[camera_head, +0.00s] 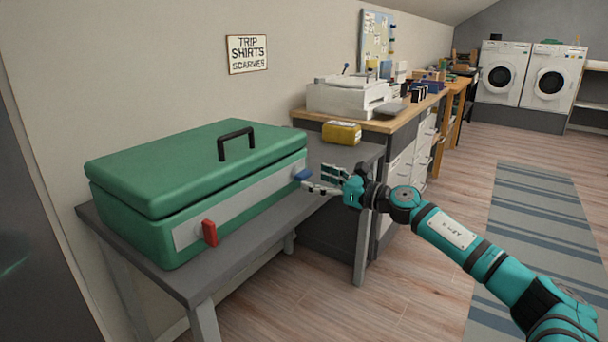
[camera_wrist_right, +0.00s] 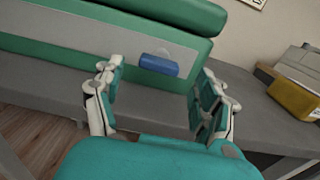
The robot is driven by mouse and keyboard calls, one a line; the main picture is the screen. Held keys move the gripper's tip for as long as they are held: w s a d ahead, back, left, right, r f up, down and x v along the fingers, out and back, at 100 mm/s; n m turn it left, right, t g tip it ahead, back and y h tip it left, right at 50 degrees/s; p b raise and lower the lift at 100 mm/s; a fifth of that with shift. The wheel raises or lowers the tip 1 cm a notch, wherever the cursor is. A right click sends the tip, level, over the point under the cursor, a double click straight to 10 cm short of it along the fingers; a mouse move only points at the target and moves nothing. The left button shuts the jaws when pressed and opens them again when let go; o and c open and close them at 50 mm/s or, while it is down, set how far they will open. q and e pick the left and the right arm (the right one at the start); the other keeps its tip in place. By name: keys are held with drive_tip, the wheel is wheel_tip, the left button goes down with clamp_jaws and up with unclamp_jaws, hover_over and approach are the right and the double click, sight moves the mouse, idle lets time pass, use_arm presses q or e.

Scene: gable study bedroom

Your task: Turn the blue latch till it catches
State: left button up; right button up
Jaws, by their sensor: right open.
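A green case (camera_head: 150,230) with a black handle (camera_head: 237,144) lies on a grey bench; its lid is down. A grey plate runs along its front. The blue latch (camera_head: 302,175) is at the plate's right end and a red latch (camera_head: 209,233) at its left end, standing upright. My right gripper (camera_head: 322,179) is open just in front of the blue latch. In the right wrist view the blue latch (camera_wrist_right: 159,65) lies roughly along the plate, ahead of and between the two spread fingers (camera_wrist_right: 158,98), apart from them. My left gripper is not in view.
A yellow box (camera_head: 342,133) stands on the bench's right end, beyond my right gripper. A desk (camera_head: 395,124) with a printer (camera_head: 345,95) is behind it. The floor (camera_head: 310,290) in front of the bench is clear.

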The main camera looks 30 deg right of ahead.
sight(308, 176)
drive_tip(key=shift+x, duration=2.4)
drive_tip(key=shift+c, duration=0.4)
drive_tip(key=c, duration=1.1)
